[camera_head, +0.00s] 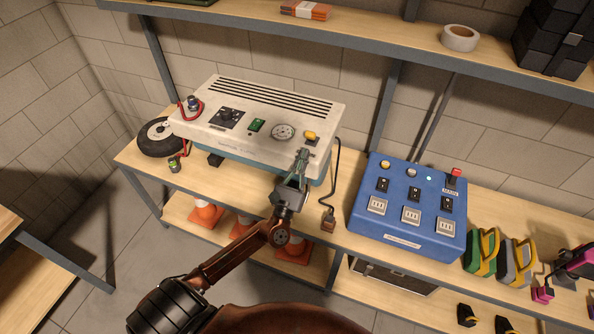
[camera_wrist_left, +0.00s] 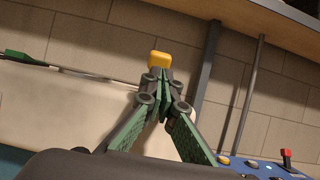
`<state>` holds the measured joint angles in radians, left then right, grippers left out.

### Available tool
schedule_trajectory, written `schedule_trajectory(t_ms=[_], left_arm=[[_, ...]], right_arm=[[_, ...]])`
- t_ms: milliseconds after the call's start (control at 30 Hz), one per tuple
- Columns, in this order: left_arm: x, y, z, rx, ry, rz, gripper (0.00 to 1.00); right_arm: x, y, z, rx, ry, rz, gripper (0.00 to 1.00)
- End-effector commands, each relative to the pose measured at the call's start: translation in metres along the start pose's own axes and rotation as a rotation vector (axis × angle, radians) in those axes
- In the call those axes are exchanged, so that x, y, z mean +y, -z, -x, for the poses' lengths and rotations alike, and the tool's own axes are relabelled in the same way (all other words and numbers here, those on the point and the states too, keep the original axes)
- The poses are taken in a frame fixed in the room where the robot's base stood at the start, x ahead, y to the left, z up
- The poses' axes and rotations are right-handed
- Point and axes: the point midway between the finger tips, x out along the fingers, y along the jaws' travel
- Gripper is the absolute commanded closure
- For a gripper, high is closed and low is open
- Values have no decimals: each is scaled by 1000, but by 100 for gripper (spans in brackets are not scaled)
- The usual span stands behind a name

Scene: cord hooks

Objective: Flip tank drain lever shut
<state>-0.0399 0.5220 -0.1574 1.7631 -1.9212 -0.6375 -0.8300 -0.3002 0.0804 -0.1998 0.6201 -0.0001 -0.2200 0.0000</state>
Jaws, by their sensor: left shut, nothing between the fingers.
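A white and teal compressor-like unit (camera_head: 248,122) stands on the shelf, with a gauge (camera_head: 284,132), a green rocker switch (camera_head: 257,125) and a black knob panel on its top. A small lever with a yellow tip (camera_head: 311,135) sits at the right end of this top; the yellow tip also shows in the left wrist view (camera_wrist_left: 159,58). My left gripper (camera_head: 303,153) is shut and empty, its fingertips right at the yellow-tipped lever. Whether they touch it I cannot tell. The lever's base is partly hidden by the fingers. My right gripper is not in view.
A blue socket box (camera_head: 405,215) with a red-topped switch (camera_head: 455,174) stands to the right. A black cord (camera_head: 335,170) hangs beside the unit. A wheel (camera_head: 158,137) shows at its left. Orange cones (camera_head: 205,217) are below. An upper shelf (camera_head: 370,42) runs above.

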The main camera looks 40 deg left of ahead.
Motion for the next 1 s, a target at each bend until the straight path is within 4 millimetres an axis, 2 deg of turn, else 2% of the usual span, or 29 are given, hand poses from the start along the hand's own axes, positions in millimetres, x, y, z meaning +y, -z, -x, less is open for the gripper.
schedule_trajectory(t_ms=[100,233,733,1000], left_arm=[[0,-1,-18,-1,0,0,100],[0,0,-28,0,0,0,100],[0,0,-32,2,1,0,100],[-15,-4,-40,37,19,10,100]], right_arm=[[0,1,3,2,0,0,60],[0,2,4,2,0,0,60],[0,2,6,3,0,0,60],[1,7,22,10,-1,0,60]])
